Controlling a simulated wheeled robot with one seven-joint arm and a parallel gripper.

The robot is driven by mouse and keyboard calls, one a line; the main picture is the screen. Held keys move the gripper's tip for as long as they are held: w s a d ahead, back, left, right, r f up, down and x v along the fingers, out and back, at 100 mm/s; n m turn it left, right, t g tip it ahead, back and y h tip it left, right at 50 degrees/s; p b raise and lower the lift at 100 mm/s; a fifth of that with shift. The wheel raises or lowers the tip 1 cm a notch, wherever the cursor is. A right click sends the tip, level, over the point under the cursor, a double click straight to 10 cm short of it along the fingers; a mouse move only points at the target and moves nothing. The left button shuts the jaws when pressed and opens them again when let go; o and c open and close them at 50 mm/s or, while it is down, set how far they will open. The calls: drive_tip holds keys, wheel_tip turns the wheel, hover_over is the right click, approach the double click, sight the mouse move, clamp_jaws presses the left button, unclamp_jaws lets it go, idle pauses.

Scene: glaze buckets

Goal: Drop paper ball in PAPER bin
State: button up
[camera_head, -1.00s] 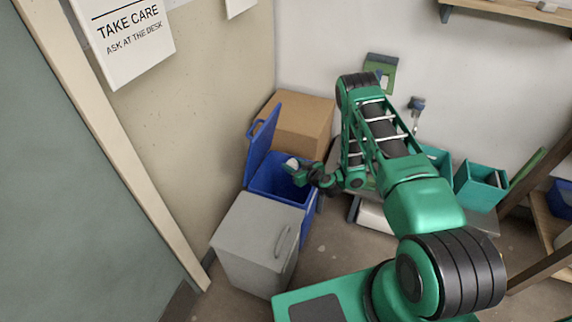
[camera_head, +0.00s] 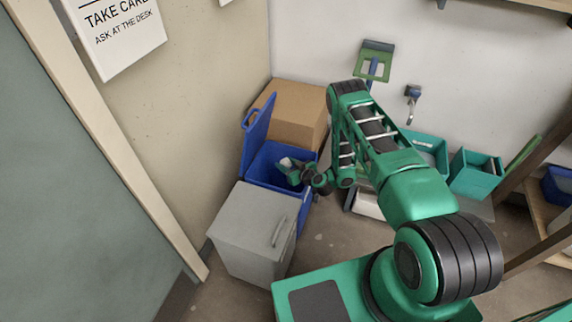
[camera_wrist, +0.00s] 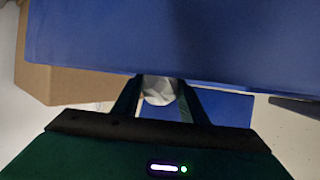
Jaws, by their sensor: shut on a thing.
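My gripper (camera_head: 290,166) is shut on the white crumpled paper ball (camera_head: 285,162), over the opening of a blue bin (camera_head: 305,212). I see no label on the bin from here. Blue surface (camera_wrist: 180,40) fills the upper part of the wrist view.
A grey closed bin (camera_head: 254,232) with a handle stands in front of the blue one. A cardboard box (camera_head: 298,112) is behind it. Teal bins (camera_head: 476,174) stand to the right, and a wall (camera_head: 205,90) is on the left.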

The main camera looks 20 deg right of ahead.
sight(290, 166)
drive_tip(key=o, duration=1.1)
drive_tip(key=shift+s+d, duration=0.1)
drive_tip(key=v, duration=0.6)
drive_tip(key=shift+d, duration=0.15)
drive_tip(key=shift+v, duration=2.2)
